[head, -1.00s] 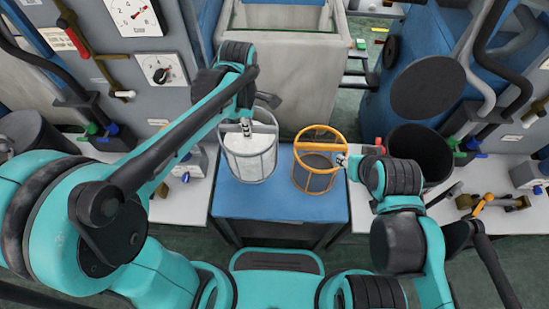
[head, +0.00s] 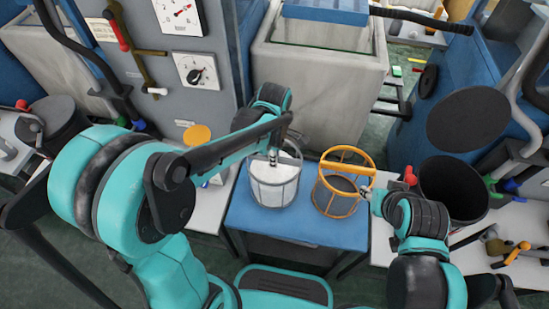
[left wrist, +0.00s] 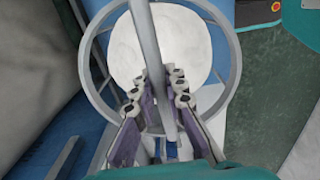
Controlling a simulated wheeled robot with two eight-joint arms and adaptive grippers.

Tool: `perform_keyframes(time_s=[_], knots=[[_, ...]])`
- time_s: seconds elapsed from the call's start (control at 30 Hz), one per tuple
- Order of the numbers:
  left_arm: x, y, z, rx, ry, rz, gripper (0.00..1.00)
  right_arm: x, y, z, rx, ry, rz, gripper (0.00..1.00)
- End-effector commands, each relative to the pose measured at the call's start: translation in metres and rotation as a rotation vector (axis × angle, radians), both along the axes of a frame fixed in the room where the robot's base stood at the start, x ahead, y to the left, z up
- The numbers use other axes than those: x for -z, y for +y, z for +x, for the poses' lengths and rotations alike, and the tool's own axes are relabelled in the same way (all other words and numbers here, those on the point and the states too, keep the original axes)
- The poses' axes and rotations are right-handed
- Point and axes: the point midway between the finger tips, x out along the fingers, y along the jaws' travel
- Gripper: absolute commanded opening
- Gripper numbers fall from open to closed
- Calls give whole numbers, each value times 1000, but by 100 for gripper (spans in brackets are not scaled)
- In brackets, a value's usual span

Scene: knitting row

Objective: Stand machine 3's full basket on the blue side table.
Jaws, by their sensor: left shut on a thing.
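A grey mesh basket (head: 272,196) with white contents is at the left part of the blue side table (head: 300,229). Whether its base touches the top is not clear. My left gripper (head: 273,157) is shut on its upright handle; in the left wrist view the fingers (left wrist: 160,82) lie either side of the handle bar, above the white contents (left wrist: 122,52) inside the round rim. An orange basket (head: 338,206), dark inside, stands to its right on the same table. My right gripper (head: 368,190) is at the orange basket's right rim; whether it grips is too small to tell.
A black bin (head: 455,192) stands right of the table, near a white bench with valves (head: 515,250). A grey machine panel with dials (head: 197,72) is at the back left, and a pale tank (head: 315,90) stands behind the table. The table's front strip is bare.

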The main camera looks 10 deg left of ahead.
Motion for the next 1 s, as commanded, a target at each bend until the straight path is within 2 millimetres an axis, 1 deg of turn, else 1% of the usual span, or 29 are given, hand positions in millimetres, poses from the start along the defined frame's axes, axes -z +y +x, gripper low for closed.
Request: perform_keyframes(time_s=[0.03,0.07,0.1,0.37,0.47,0.57,0.67,0.8,0.9,1.0], knots=[[2,0,0,0,0,0,14,2,0,0,0,0,0,40],[2,0,0,0,0,0,22,1,0,0,0,0,0,40],[1,0,0,0,0,0,32,1,0,0,0,0,0,40],[1,0,0,0,0,0,32,1,0,0,0,0,0,40],[-2,0,0,0,0,0,32,-2,0,0,0,0,0,40],[-14,0,0,0,0,0,32,-7,0,0,0,0,0,40],[-35,0,0,0,0,0,32,-16,0,0,0,0,0,40],[-68,0,0,0,0,0,32,-29,0,0,0,0,0,40],[-88,0,0,0,0,0,32,-36,0,0,0,0,0,40],[-105,0,0,0,0,0,32,-41,0,0,0,0,0,40]])
